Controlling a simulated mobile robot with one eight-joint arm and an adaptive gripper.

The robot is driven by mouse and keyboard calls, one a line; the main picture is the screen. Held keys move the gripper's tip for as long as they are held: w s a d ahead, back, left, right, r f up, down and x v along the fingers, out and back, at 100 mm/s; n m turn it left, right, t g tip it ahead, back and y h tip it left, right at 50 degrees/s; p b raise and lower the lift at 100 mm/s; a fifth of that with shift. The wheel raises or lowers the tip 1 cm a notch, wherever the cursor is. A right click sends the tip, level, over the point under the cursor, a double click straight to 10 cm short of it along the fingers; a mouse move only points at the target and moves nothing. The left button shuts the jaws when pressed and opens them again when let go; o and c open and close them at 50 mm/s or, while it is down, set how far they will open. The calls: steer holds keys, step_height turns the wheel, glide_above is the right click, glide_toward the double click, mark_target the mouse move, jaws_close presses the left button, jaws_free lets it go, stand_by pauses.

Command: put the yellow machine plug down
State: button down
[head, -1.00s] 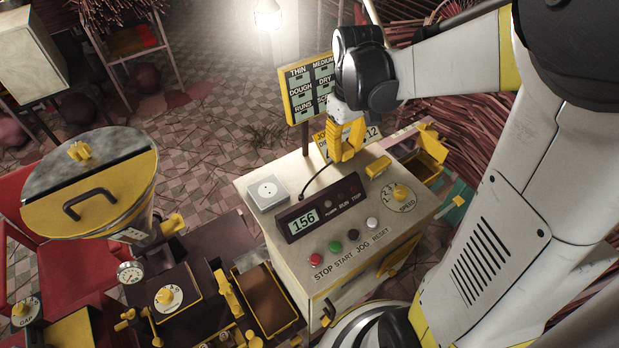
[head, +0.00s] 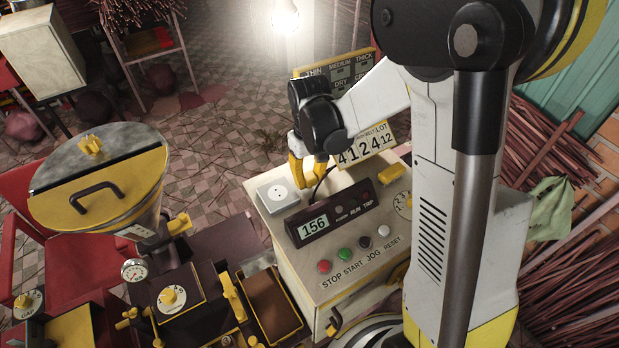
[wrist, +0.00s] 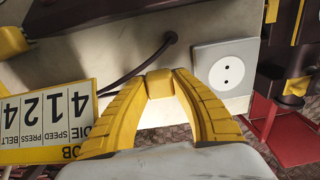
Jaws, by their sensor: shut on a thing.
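The yellow machine plug (wrist: 160,83) is a small block between the fingertips of my gripper (wrist: 160,90) in the wrist view. My gripper (head: 306,176) has yellow fingers and is shut on it.
A grey two-hole socket (head: 278,195) sits on the cabinet left of my gripper, with empty holes. A display panel (head: 325,222) reading 156 and several buttons are in front. The lot sign (head: 366,146) stands close on the right. A yellow-lidded hopper (head: 98,190) stands left.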

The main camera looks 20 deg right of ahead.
mark_target(310, 176)
steer(key=shift+r, duration=0.1)
steer(key=shift+f+b, duration=0.6)
steer(key=shift+f, duration=0.05)
steer(key=c, duration=1.2)
jaws_free()
steer(key=shift+o, duration=0.2)
steer(key=shift+r, duration=0.1)
step_height(310, 176, up, 12)
steer(key=p, duration=0.3)
steer(key=s+r+m+t, duration=0.1)
steer(key=s+r+t, duration=0.2)
steer(key=s, duration=0.4)
steer(key=s+r+m+t, duration=0.1)
steer(key=s+r+t, duration=0.3)
steer(key=s, duration=0.4)
steer(key=shift+r, duration=0.3)
